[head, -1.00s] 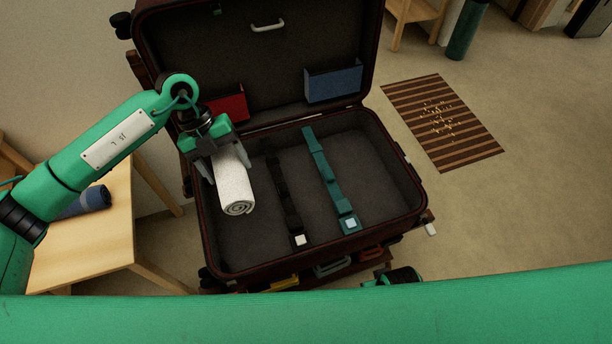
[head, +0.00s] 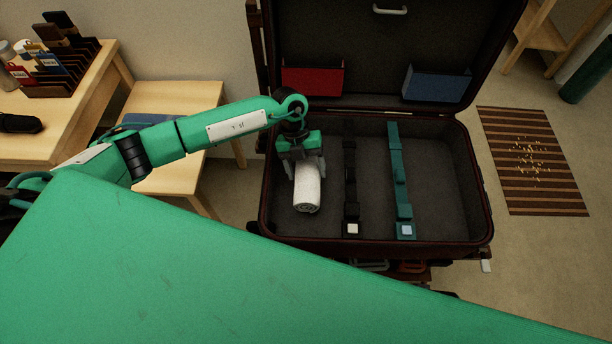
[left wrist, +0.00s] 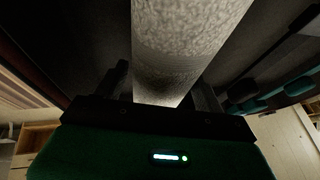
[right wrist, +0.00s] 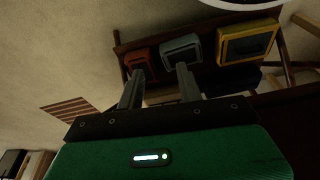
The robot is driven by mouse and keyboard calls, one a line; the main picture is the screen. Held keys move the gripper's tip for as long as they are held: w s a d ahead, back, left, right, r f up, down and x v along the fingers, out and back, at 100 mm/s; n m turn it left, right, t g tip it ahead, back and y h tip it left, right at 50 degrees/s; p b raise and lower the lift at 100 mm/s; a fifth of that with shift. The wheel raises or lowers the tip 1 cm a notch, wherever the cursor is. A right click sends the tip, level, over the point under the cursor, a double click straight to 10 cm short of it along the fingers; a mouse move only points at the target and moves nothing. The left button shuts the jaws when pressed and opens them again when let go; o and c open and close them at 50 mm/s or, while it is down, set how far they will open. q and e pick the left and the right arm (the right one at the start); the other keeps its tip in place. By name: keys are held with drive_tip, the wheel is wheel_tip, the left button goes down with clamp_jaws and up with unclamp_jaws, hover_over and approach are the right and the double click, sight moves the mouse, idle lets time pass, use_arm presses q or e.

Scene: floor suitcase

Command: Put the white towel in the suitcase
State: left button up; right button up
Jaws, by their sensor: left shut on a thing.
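The white towel (head: 308,186) is rolled up and is at the left side of the open suitcase (head: 483,190), over its bottom half. My left gripper (head: 304,167) is shut on the towel from above. The towel also fills the middle of the left wrist view (left wrist: 180,45), between the fingers (left wrist: 163,95). I cannot tell whether the towel touches the suitcase floor. My right gripper (right wrist: 160,92) shows in the right wrist view with its fingers apart and nothing between them. It is hidden in the head view.
A black strap (head: 350,185) and a teal strap (head: 400,185) lie in the suitcase, right of the towel. The raised lid carries a red pocket (head: 312,80) and a blue pocket (head: 437,84). A wooden bench (head: 190,97) stands left; a striped mat (head: 530,160) lies right.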

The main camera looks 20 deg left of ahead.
use_arm(q)
wheel_tip(320, 180, down, 4)
drive_tip(key=shift+r, duration=0.25)
drive_tip(key=shift+f, duration=0.3)
drive_tip(key=o, duration=1.1)
drive_tip(key=shift+f, duration=0.1)
drive_tip(key=shift+c, duration=0.2)
use_arm(e)
drive_tip(key=shift+w+r, duration=0.15)
drive_tip(key=shift+r, duration=0.35)
use_arm(q)
drive_tip(key=v, duration=1.2)
use_arm(e)
drive_tip(key=shift+f, duration=0.4)
drive_tip(key=shift+a, duration=0.15)
